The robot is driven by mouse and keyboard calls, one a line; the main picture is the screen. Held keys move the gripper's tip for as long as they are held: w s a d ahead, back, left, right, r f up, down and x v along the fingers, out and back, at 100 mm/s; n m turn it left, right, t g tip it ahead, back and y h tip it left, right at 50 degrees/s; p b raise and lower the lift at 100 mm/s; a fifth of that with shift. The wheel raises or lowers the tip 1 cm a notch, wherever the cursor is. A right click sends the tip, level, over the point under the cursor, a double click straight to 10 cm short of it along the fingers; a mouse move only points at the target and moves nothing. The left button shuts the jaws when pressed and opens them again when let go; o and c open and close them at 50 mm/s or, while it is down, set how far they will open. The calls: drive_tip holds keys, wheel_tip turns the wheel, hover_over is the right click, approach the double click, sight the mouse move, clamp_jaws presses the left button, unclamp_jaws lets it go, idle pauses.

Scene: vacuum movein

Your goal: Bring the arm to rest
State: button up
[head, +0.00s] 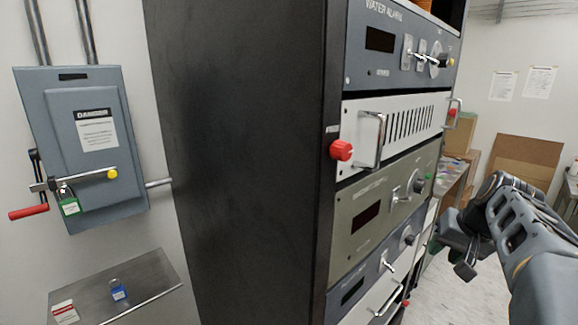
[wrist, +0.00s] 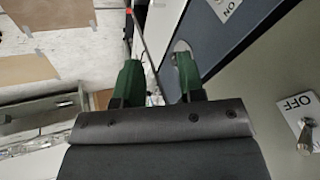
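My arm (head: 535,235) reaches in from the right edge of the head view, bent at a joint in front of the rack's right side. My gripper (head: 450,258) is at its end, beside the lower panels of the rack. In the wrist view the two green fingers of my gripper (wrist: 159,75) stand apart with a clear gap. Nothing is held between them. A thin dark edge of the background shows through the gap. In the head view the fingertips are partly hidden by the wrist.
A black equipment rack (head: 245,150) with handles and knobs stands close, left of my arm. A grey wall box (head: 85,180) carries a green padlock (head: 69,205). Light floor (head: 475,300) shows below my arm.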

drive_tip(key=s+a+f+n, duration=0.2)
drive_tip(key=s+a+f, duration=0.4)
drive_tip(key=a, duration=0.2)
drive_tip(key=s+a+f+n+h+b, duration=0.1)
drive_tip(key=s+a+f+n, duration=0.1)
drive_tip(key=s+a+f, duration=0.4)
drive_tip(key=a+f, duration=0.1)
drive_tip(key=a, duration=0.1)
drive_tip(key=shift+a+n+b, duration=0.3)
